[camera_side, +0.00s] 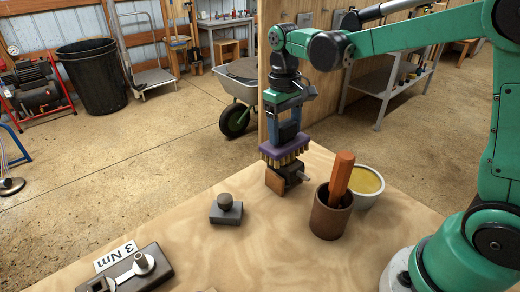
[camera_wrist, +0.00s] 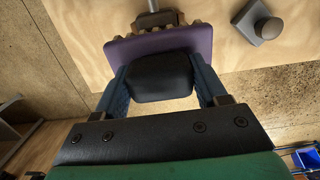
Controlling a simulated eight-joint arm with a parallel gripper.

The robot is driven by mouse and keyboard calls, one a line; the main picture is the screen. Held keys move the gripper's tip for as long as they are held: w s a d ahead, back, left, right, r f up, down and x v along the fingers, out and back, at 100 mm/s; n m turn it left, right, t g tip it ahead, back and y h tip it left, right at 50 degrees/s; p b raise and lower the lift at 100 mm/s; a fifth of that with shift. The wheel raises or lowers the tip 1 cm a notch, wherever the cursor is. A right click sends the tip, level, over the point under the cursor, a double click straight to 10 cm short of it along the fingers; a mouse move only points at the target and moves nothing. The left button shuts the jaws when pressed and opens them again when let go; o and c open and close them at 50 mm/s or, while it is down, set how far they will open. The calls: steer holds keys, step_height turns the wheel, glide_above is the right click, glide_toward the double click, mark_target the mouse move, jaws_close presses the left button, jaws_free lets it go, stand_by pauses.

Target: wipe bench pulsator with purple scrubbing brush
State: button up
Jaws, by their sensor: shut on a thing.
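My gripper (camera_side: 287,135) points down and is shut on the purple scrubbing brush (camera_side: 284,149). In the wrist view, the blue fingers of my gripper (camera_wrist: 163,82) stand on both sides of the brush's black grip, with the purple brush plate (camera_wrist: 160,43) beyond. The tan bristles face down. Directly below them is a brown block with a grey metal stub (camera_side: 278,182), perhaps the bench pulsator. The bristles appear to touch or nearly touch its top; I cannot tell which. A grey stub (camera_wrist: 158,18) shows past the bristles in the wrist view.
A grey block with a round knob (camera_side: 226,211) stands left of the brush. A brown cup (camera_side: 329,216) with an orange bar and a pale bowl of yellow stuff (camera_side: 366,193) stand close at right. A dark block with a wrench (camera_side: 150,268) lies front left. The wooden bench's middle is clear.

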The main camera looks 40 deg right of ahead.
steer(key=shift+w+f, duration=0.2)
steer(key=shift+w, duration=0.55)
steer(key=shift+s+r, duration=0.15)
steer(key=shift+s, duration=0.65)
steer(key=shift+s+r, duration=0.15)
steer(key=shift+s, duration=0.6)
steer(key=shift+w+f, duration=0.25)
steer(key=shift+w, duration=0.8)
steer(key=shift+w+f, duration=0.15)
steer(key=shift+w, duration=0.35)
steer(key=shift+c, duration=0.7)
jaws_close()
steer(key=shift+s+r, duration=0.15)
steer(key=shift+s, duration=0.65)
steer(key=shift+s+r, duration=0.15)
steer(key=shift+s, duration=0.65)
steer(key=shift+w+f, duration=0.2)
steer(key=shift+w, duration=1.4)
steer(key=shift+s, duration=0.9)
steer(key=shift+s+r, duration=0.1)
steer(key=shift+s, duration=0.65)
